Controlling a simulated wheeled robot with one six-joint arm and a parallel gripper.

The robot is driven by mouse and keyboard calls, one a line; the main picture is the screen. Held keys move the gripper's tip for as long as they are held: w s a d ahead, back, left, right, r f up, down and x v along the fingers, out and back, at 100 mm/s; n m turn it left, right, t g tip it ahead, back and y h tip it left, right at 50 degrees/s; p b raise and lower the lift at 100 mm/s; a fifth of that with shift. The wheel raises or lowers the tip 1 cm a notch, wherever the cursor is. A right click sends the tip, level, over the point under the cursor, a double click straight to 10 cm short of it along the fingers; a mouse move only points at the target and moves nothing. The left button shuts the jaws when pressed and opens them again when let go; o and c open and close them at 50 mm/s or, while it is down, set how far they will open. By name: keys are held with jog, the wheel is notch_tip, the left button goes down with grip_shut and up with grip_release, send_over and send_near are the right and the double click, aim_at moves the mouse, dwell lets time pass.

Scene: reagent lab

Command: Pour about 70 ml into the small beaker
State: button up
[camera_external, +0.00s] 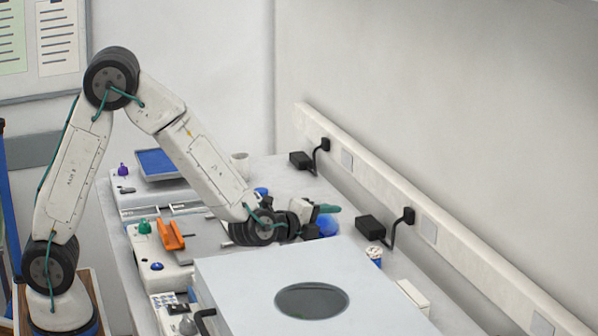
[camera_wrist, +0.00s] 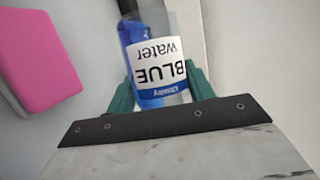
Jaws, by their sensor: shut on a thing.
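My gripper (camera_external: 328,209) is over the back part of the bench, with green fingers. A blue rounded shape at the gripper in the external view (camera_external: 327,226) appears to be this bottle, partly hidden by the fingers. I cannot tell its tilt or whether it touches the bench. I cannot make out the small beaker in either view.
A large white box with a round dark window (camera_external: 312,300) stands in front of my gripper. An orange rack (camera_external: 170,236), a blue-topped device (camera_external: 157,163) and a white cup (camera_external: 239,163) are to the left. A pink block (camera_wrist: 40,50) lies beside the bottle. The wall is behind.

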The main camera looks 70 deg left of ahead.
jog(key=shift+r, duration=0.15)
dwell(0.4)
jog(key=f+n, duration=0.1)
jog(key=a+f+n+h, duration=0.1)
jog(key=shift+f+n+g+h, duration=0.2)
jog(key=shift+n+g+h, duration=0.1)
jog(key=shift+g, duration=0.1)
jog(key=shift+d+r+n+h, duration=0.15)
jog(key=shift+n+h, duration=0.25)
dwell(1.6)
